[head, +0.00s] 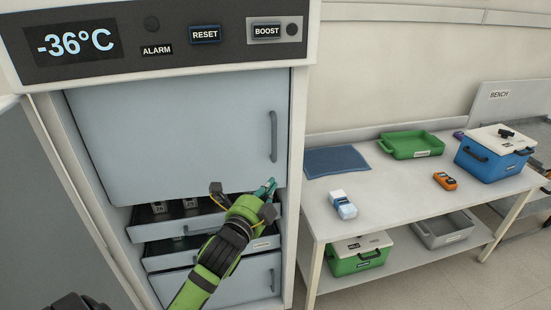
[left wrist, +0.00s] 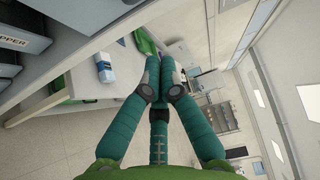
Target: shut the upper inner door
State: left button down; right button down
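The upper inner door (head: 175,130) is a grey-blue panel with a dark vertical handle (head: 273,137) near its right edge. It lies across the upper opening, roughly in line with the cabinet frame; I cannot tell whether a small gap is left. My left gripper (head: 268,188) is at the door's lower right corner, below the handle; contact is unclear. In the left wrist view its teal fingers (left wrist: 162,82) come together at the tips, with nothing visible between them. My right gripper is not seen.
Below the door are pulled-out drawers (head: 185,232) with racks, and a lower inner door (head: 225,283). The outer door (head: 60,190) stands open at left. A bench (head: 385,195) at right holds a blue mat (head: 337,161), green tray (head: 410,145) and blue cooler box (head: 492,160).

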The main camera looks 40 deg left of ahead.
aim_at(275, 162)
pick_arm(q)
jog(key=w+a+p, duration=0.1)
jog(key=w, duration=0.2)
jog(key=w+a+p, duration=0.1)
jog(key=w+a, duration=0.1)
jog(key=w, duration=0.1)
jog(key=w+a+p, duration=0.1)
jog(key=w, duration=0.2)
jog(key=shift+w+a, duration=0.3)
jog(key=shift+a, duration=0.1)
